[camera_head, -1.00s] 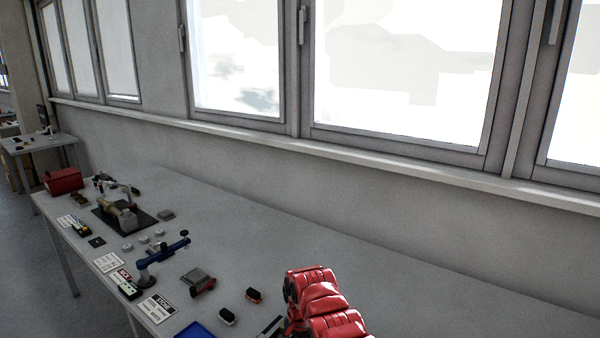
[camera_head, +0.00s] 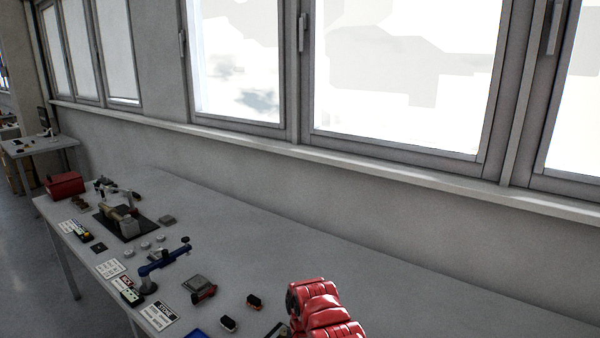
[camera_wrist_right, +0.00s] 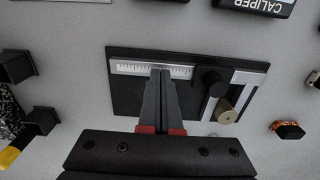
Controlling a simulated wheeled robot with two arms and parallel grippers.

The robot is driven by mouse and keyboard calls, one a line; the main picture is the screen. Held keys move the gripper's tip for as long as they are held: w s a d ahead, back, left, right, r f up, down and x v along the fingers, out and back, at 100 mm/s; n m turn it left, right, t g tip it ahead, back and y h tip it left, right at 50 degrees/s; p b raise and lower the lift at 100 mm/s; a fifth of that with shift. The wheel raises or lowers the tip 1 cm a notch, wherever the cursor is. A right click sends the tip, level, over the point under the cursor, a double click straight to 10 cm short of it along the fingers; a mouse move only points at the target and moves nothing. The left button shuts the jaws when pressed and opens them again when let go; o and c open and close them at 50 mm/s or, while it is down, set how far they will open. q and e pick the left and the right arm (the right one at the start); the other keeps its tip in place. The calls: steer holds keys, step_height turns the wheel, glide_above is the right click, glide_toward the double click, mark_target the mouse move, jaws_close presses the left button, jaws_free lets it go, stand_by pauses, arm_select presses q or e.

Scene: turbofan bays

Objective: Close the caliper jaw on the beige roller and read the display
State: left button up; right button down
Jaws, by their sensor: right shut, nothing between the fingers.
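In the right wrist view the caliper is a dark plate (camera_wrist_right: 125,98) with a white scale (camera_wrist_right: 128,68), a black knob (camera_wrist_right: 211,82) and a pale jaw piece (camera_wrist_right: 246,78) at the right. The beige roller (camera_wrist_right: 226,114) stands beside the pale jaw, below the knob; whether both jaws touch it is unclear. My right gripper (camera_wrist_right: 167,72) is shut and empty, its fingertips over the plate at the scale, left of the knob. No display reading is visible. In the head view my red right arm hides most of the caliper. My left gripper is out of view.
A black "CALIPER" label (camera_wrist_right: 257,7) is cut off at the top of the wrist view. An orange-and-black block (camera_wrist_right: 288,130) lies right of the plate. In the head view a blue clamp-like tool (camera_head: 165,257) and a red box (camera_head: 64,184) stand farther left. The bench's back right is clear.

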steer(key=shift+r, duration=0.15)
step_height(320, 180, up, 5)
steer(key=p, duration=0.4)
steer(key=shift+r+p, duration=0.75)
steer(key=shift+r, duration=0.1)
